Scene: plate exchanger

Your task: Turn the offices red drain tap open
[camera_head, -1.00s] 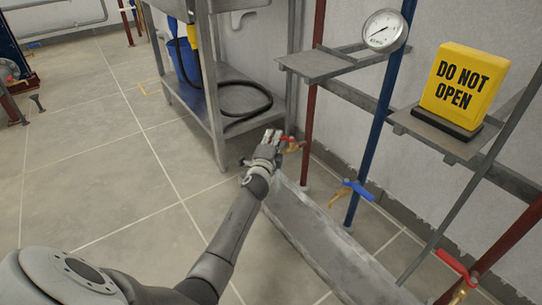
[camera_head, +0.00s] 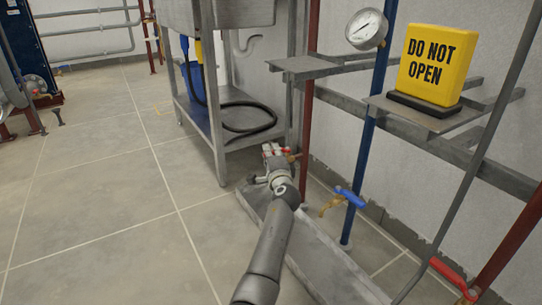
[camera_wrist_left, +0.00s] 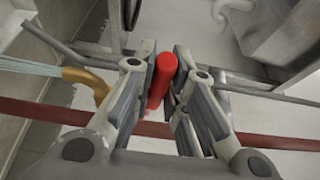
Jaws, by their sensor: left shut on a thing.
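My left gripper (camera_head: 274,158) is low at the red pipe (camera_head: 309,130) in the head view. Its fingers are around a red tap handle (camera_wrist_left: 161,78), which stands between the two finger pads in the left wrist view. The brass body of this tap (camera_head: 294,157) shows just right of the fingers, and the gripper hides much of the handle. A blue-handled tap (camera_head: 349,197) is to the right on a blue pipe (camera_head: 370,130). Another red-handled tap (camera_head: 454,276) is at the lower right. My right gripper is not in view. No pipe label is readable.
A grey trough (camera_head: 310,255) lies on the floor under the taps. A metal table (camera_head: 240,100) with a black hose stands behind the gripper. A yellow "DO NOT OPEN" sign (camera_head: 433,62) stands on a bracket near a gauge (camera_head: 366,29). The left floor is open.

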